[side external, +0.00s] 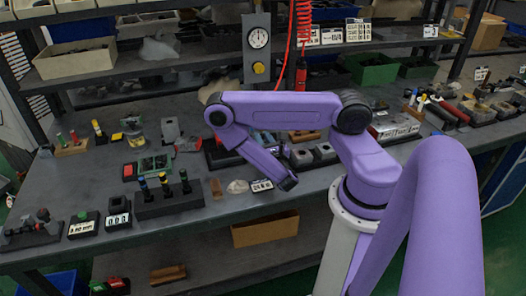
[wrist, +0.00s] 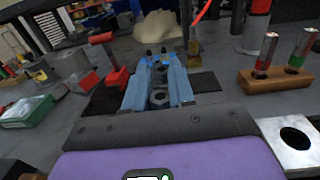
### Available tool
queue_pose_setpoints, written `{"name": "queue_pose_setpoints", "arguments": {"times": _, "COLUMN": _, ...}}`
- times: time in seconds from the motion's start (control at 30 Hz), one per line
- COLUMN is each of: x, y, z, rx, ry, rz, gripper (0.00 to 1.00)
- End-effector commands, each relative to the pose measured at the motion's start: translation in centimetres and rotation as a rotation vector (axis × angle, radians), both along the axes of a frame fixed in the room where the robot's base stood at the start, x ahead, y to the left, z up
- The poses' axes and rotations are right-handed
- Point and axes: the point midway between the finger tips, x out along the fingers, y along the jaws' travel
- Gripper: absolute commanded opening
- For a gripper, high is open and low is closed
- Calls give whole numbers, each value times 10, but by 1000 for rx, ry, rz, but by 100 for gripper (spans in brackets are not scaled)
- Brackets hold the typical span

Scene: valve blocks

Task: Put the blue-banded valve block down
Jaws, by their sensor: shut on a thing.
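In the wrist view my gripper (wrist: 160,62) is shut on a grey valve block (wrist: 158,97) with a round hole in its top. Blue shows at the far end of the grip, but I cannot tell whether it is the block's band or the fingertips. Dark flat patches lie on the bench on both sides of the fingers. In the side view my gripper (side external: 288,182) is low over the bench, right of a small white-labelled block (side external: 261,185). The held block cannot be made out there, nor whether it touches the bench.
In the wrist view a red block (wrist: 117,79) with a red-topped post stands close left of the fingers. A wooden stand (wrist: 275,82) with two cylinders is at right, near a metal block with a hole (wrist: 292,140). A green tray (wrist: 25,113) is at left.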

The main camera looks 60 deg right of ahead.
Motion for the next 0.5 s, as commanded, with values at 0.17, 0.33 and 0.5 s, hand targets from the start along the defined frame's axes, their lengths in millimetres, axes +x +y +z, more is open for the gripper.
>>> {"name": "queue_pose_setpoints", "arguments": {"times": 0.17, "x": 0, "y": 0, "z": -11, "rx": -1, "ry": -1, "rz": 0, "gripper": 0}}
{"name": "queue_pose_setpoints", "arguments": {"times": 0.33, "x": 0, "y": 0, "z": -32, "rx": -1, "ry": -1, "rz": 0, "gripper": 0}}
{"name": "queue_pose_setpoints", "arguments": {"times": 0.5, "x": 0, "y": 0, "z": -43, "rx": -1, "ry": -1, "rz": -1, "gripper": 0}}
